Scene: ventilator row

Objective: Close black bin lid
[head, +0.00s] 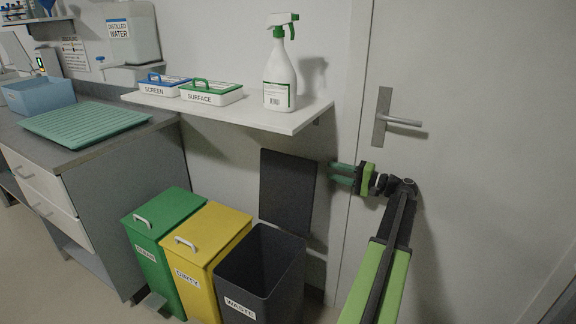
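The black bin (262,275), labelled WASTE, stands on the floor at the right end of a row of bins. Its black lid (287,192) stands upright at the back of the bin, against the wall, so the bin is open. No handle shows on the side of the lid facing me. My gripper (332,172) is just right of the lid's upper right edge, pointing left. Its two green fingers are apart with nothing between them. In the picture a small gap shows between the fingertips and the lid.
A yellow bin (212,240) and a green bin (165,228), both with lids shut, stand left of the black bin. A white shelf (240,113) with two boxes and a spray bottle (279,75) juts out above. A door with a handle (402,121) is behind my arm.

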